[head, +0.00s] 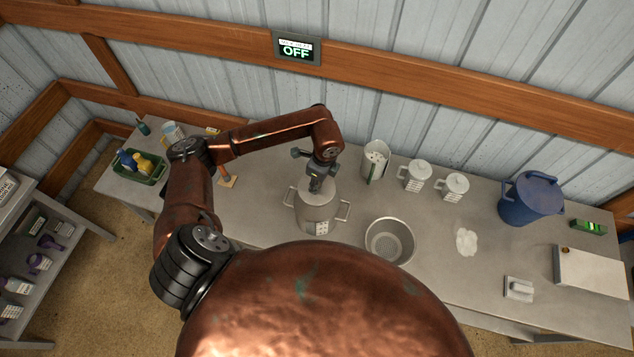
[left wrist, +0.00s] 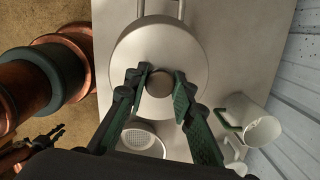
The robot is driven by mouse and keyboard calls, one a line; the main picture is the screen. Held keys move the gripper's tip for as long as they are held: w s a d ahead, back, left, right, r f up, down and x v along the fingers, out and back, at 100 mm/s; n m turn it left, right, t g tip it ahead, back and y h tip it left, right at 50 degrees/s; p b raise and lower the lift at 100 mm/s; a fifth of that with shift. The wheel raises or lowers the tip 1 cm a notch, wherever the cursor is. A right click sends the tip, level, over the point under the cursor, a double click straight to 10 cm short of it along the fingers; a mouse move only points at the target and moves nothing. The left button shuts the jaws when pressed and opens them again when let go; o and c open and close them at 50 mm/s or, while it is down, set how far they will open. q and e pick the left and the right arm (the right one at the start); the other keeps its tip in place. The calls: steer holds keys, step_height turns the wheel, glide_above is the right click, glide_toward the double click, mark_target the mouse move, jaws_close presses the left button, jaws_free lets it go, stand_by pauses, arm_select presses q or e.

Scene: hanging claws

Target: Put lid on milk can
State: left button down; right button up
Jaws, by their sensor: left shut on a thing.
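The metal milk can (head: 318,217) stands upright on the table with a loop handle on each side. My left gripper (head: 316,186) points down over its top. In the left wrist view the round grey lid (left wrist: 160,52) covers the can's mouth from above, and a can handle (left wrist: 161,8) sticks out beyond it. The fingers of my left gripper (left wrist: 160,88) are on either side of the lid's knob (left wrist: 159,83) and hold it. Whether the lid touches the can's rim cannot be told. A dark claw, apparently my right gripper (left wrist: 45,143), shows at lower left, its fingers unclear.
A strainer bowl (head: 390,241) stands right of the can. A jug (head: 375,161) and two lidded mugs (head: 416,175) stand behind to the right. A blue bucket (head: 530,199) is farther right. A green crate (head: 139,169) with bottles sits at left. A wall display (head: 297,49) reads OFF.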

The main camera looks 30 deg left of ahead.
arm_select(q)
steer(key=shift+f, duration=0.35)
steer(key=c, duration=1.6)
jaws_free()
steer(key=r, duration=0.4)
steer(key=d+r, duration=0.1)
steer(key=r, duration=0.7)
steer(key=shift+d, duration=0.2)
steer(key=shift+f, duration=0.1)
